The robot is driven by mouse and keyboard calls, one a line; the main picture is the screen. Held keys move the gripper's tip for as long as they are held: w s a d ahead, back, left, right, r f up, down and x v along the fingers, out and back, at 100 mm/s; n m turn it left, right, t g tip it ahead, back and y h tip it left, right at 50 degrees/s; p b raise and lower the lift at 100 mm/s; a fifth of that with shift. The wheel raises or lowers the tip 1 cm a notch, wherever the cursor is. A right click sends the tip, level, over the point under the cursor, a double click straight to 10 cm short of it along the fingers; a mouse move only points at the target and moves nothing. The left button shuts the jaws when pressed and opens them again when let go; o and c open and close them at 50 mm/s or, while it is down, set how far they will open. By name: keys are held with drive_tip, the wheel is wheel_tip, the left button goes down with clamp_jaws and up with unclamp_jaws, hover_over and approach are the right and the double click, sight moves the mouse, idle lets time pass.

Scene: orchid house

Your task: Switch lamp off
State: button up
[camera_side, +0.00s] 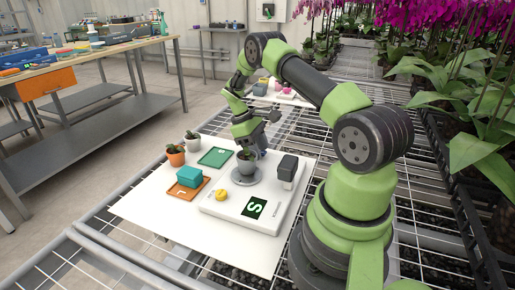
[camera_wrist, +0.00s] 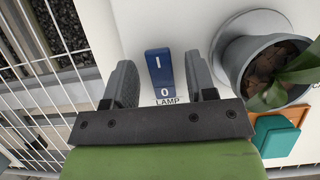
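The lamp switch is a blue rocker (camera_wrist: 160,72) marked I at its upper end and 0 at its lower end in the wrist view. The word LAMP is printed below it on a white surface. I cannot tell for sure which end is pressed down. My gripper (camera_wrist: 161,78) is open and empty, with one dark finger on each side of the rocker. In the side view my gripper (camera_side: 246,139) is low over the far part of the white panel (camera_side: 223,209), behind the potted plant. The rocker cannot be made out there.
A grey plant pot (camera_wrist: 268,66) stands on a round saucer just right of the right finger; it also shows in the side view (camera_side: 246,168). A teal box (camera_side: 189,176) sits on an orange tray.

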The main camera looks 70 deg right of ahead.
drive_tip(key=v, duration=1)
drive_tip(key=a+r+m+t, duration=0.1)
drive_tip(key=a+r+t, duration=0.4)
drive_tip(key=a+r, duration=0.95)
drive_tip(key=s+a+r+m+t+y, duration=0.1)
drive_tip(key=s+a+r+t, duration=0.1)
drive_tip(key=s+a, duration=0.4)
drive_tip(key=s+a+r+m+t+y, duration=0.1)
drive_tip(key=s+a+r+m+t, duration=0.1)
drive_tip(key=s+a+t, duration=0.3)
drive_tip(key=s+a, duration=0.1)
drive_tip(key=s, duration=0.3)
drive_tip(key=shift+s+r, duration=0.25)
drive_tip(key=shift+s, duration=0.05)
drive_tip(key=shift+a, duration=0.1)
